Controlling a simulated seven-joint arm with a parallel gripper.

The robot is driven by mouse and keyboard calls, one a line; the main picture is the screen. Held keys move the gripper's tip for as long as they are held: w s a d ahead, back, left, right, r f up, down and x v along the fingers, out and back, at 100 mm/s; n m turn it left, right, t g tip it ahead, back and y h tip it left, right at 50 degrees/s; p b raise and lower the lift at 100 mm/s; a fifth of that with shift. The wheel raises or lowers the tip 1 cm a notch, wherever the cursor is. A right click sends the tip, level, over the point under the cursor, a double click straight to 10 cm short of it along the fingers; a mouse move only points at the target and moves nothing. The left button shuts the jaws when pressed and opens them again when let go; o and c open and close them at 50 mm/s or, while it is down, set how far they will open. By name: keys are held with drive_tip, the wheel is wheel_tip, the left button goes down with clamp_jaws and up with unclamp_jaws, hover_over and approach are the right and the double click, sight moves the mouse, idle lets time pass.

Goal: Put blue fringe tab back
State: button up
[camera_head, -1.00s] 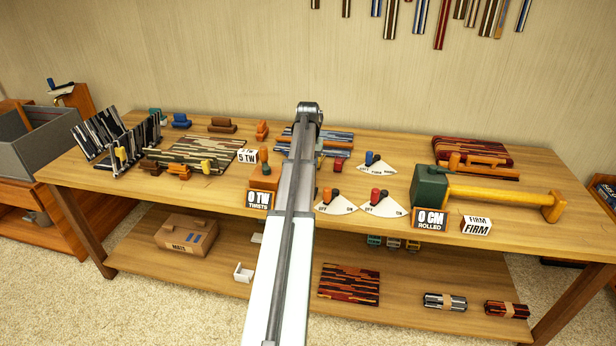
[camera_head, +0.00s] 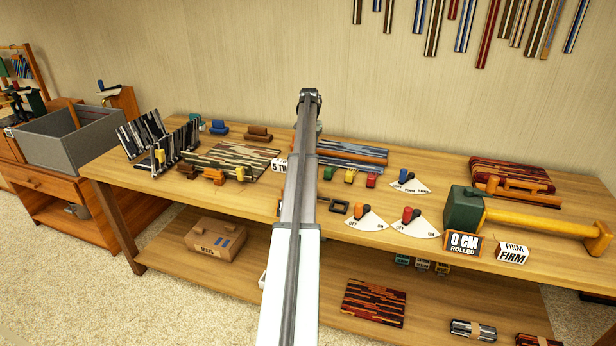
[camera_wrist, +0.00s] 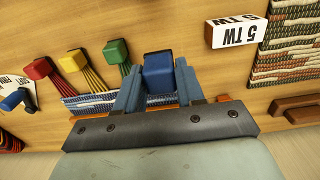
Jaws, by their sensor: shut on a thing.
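In the wrist view the blue fringe tab (camera_wrist: 158,70) is a small blue block between the two blue-grey fingers of my gripper (camera_wrist: 158,82), which is shut on it. The green tab (camera_wrist: 115,51), yellow tab (camera_wrist: 72,61) and red tab (camera_wrist: 38,69) stand in a row beside it, with coloured strands running to a blue-and-white woven mat (camera_wrist: 95,103). The head view also shows the green tab (camera_head: 329,173), yellow tab (camera_head: 350,176) and red tab (camera_head: 371,180) in front of the mat (camera_head: 350,163). My arm hides the gripper and blue tab there.
A 5 TW sign (camera_wrist: 236,32) stands beside the gripper in the wrist view. On the bench are ON/OFF dials (camera_head: 415,226), a green-headed mallet (camera_head: 463,210), a 0 CM sign (camera_head: 464,245), a brown-green mat (camera_head: 230,158) and a rack (camera_head: 150,135). Bare wood lies around the tabs.

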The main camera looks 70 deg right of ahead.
drive_tip(key=shift+w+d+f, duration=0.15)
drive_tip(key=shift+w+d, duration=0.05)
drive_tip(key=shift+w, duration=0.1)
drive_tip(key=shift+f, duration=4.85)
drive_tip(key=shift+f, duration=0.15)
drive_tip(key=o, duration=1.1)
wheel_tip(320, 180, up, 12)
drive_tip(key=shift+r, duration=0.15)
drive_tip(key=shift+w, duration=0.1)
